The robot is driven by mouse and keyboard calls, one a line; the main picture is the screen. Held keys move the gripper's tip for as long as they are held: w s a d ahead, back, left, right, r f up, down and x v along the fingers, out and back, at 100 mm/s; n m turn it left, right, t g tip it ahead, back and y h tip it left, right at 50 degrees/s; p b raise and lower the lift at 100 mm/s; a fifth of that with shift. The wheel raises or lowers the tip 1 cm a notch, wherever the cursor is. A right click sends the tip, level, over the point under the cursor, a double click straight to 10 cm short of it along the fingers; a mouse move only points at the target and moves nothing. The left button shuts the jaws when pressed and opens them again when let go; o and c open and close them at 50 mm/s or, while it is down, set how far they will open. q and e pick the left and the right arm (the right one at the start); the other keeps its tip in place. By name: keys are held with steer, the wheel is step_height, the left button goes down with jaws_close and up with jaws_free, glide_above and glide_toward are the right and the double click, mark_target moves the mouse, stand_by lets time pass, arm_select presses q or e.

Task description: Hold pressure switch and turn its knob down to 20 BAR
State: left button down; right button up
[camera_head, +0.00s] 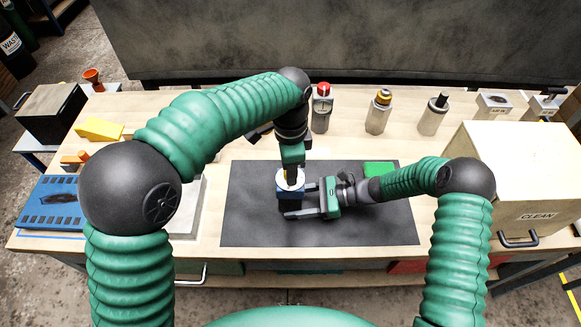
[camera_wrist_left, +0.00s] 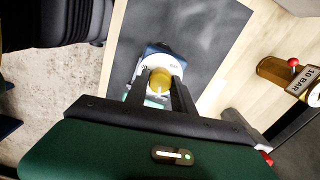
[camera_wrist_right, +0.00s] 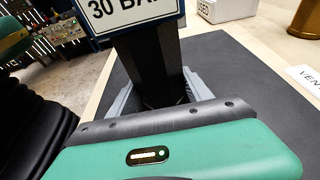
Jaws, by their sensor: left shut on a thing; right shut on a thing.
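The pressure switch (camera_head: 288,192) stands on the dark mat (camera_head: 245,225), with a blue body, a white dial on top and a yellow knob (camera_wrist_left: 160,77). My left gripper (camera_head: 291,177) comes down from above and is shut on the knob, one finger on each side in the left wrist view. My right gripper (camera_head: 303,200) reaches in from the right and is shut on the switch's body. In the right wrist view, the dark lower body (camera_wrist_right: 150,70) sits between its fingers, under a cropped sign (camera_wrist_right: 130,12) reading "30 BA". The dial's exact setting is too small to read.
A red-topped device (camera_head: 322,108), a yellow-topped device (camera_head: 378,112) and a black-topped device (camera_head: 434,115) stand along the back. A wooden box (camera_head: 515,185) marked CLEAN is at right. A green block (camera_head: 379,169) lies by my right forearm. The mat's front is clear.

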arm_select(q)
steer(key=n, duration=0.4)
steer(key=shift+w+d+n, duration=0.1)
steer(key=shift+n, duration=0.2)
arm_select(e)
steer(key=shift+s, duration=0.1)
arm_select(q)
steer(key=n, duration=0.3)
steer(key=shift+n, duration=0.3)
steer(key=n, duration=0.4)
steer(key=shift+n, duration=2.1)
steer(key=c, duration=1.1)
jaws_free()
steer(key=shift+o, duration=0.2)
